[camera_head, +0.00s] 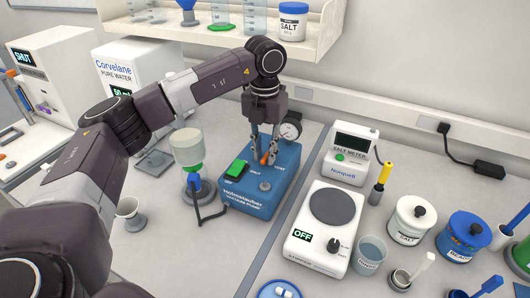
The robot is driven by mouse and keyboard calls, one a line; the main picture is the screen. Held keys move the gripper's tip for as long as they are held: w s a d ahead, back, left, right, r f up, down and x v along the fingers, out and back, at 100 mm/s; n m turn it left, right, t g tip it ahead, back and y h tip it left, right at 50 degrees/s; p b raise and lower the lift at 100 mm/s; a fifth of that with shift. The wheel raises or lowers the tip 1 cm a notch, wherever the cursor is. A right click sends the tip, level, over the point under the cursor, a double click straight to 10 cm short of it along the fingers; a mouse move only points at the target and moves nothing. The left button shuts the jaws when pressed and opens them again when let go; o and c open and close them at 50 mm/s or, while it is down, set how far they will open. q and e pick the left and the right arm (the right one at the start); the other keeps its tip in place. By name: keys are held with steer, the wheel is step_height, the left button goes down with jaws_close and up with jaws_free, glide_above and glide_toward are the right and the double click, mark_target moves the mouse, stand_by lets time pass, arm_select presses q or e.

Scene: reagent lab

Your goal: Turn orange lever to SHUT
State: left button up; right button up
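The orange lever (264,159) is a small handle on top of the blue vacuum pump (250,196), near the pump's back edge. My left gripper (264,152) points down over it from above. Its two fingers are apart, one on each side of the lever; whether they touch it is too small to tell. The fingers partly hide the lever and the marking by it. My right gripper is not in view.
A white stirrer plate (322,228) reading OFF and a salt meter (348,155) stand to the right. A shelf (300,48) hangs behind.

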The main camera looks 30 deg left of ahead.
mark_target(265, 157)
arm_select(q)
steer(key=shift+o, duration=0.6)
step_height(265, 157, up, 12)
stand_by(0.5)
